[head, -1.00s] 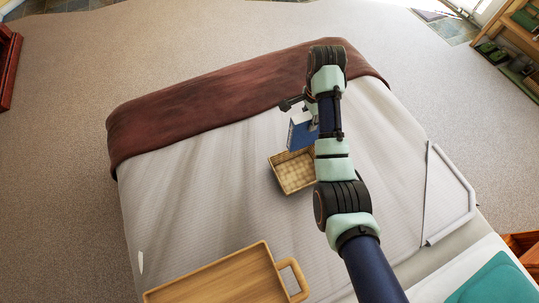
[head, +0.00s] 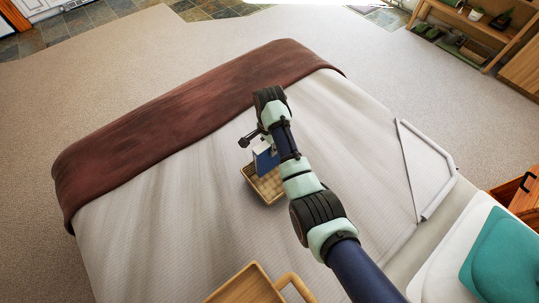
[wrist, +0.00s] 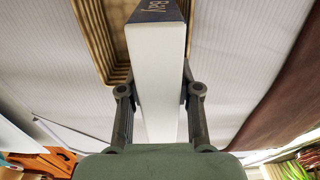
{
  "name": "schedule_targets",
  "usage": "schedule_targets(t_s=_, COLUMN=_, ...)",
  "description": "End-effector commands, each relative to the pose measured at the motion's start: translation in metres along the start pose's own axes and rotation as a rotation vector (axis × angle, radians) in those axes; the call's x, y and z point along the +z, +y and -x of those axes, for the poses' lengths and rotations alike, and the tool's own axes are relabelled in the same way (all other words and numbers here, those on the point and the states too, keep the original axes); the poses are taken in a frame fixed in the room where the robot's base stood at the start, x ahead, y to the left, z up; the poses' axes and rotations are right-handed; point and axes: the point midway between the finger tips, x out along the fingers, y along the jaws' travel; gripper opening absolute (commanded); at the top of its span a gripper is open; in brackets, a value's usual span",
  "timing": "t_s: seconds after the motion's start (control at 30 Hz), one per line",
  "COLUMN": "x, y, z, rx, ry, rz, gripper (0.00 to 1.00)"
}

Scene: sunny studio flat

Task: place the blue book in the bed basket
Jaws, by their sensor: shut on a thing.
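The blue book (head: 265,157) has a blue cover and white page edges. It is held upright over the back part of the wicker basket (head: 268,198) on the bed. My gripper (wrist: 160,92) is shut on the book, one finger on each side, and the book (wrist: 158,65) fills the middle of the wrist view. The basket (wrist: 98,42) shows behind the book's far end there. The book hides part of the basket's inside, and I cannot tell whether its lower edge is below the rim. My arm covers the basket's right side in the head view.
The bed (head: 150,215) has a pale cover and a brown blanket (head: 180,120) across its far end. A wooden tray (head: 240,285) lies at the near edge. The cover left of the basket is clear.

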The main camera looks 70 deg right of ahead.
Motion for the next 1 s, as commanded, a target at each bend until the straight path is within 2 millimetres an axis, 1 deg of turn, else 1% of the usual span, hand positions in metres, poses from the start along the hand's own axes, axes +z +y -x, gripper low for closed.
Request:
schedule_targets(t_s=0.07, x=0.0, y=-0.001, z=0.001, rx=-0.002, ry=0.001, rz=0.0, gripper=0.0)
schedule_targets(t_s=0.13, x=0.0, y=0.0, z=-0.004, rx=-0.001, ry=0.0, rz=0.0, gripper=0.0)
schedule_targets(t_s=0.3, x=0.0, y=0.0, z=-0.035, rx=-0.001, ry=0.0, rz=0.0, gripper=0.0)
schedule_targets(t_s=0.37, x=0.0, y=0.0, z=-0.042, rx=-0.001, ry=0.0, rz=0.0, gripper=0.0)
schedule_targets(t_s=0.6, x=0.0, y=-0.001, z=-0.041, rx=-0.002, ry=0.001, rz=0.0, gripper=0.0)
schedule_targets(t_s=0.73, x=0.0, y=-0.001, z=-0.045, rx=-0.002, ry=0.001, rz=0.0, gripper=0.0)
schedule_targets(t_s=0.77, x=0.0, y=0.0, z=-0.045, rx=-0.001, ry=0.001, rz=0.0, gripper=0.38)
schedule_targets(t_s=0.8, x=0.0, y=0.0, z=-0.045, rx=-0.001, ry=0.001, rz=0.0, gripper=0.44)
schedule_targets(t_s=0.87, x=0.0, y=0.0, z=-0.045, rx=-0.001, ry=0.0, rz=0.0, gripper=0.54)
schedule_targets(t_s=0.9, x=0.0, y=0.0, z=-0.045, rx=-0.001, ry=0.0, rz=0.0, gripper=0.58)
schedule_targets(t_s=1.0, x=0.0, y=0.0, z=-0.045, rx=-0.001, ry=0.0, rz=0.0, gripper=0.58)
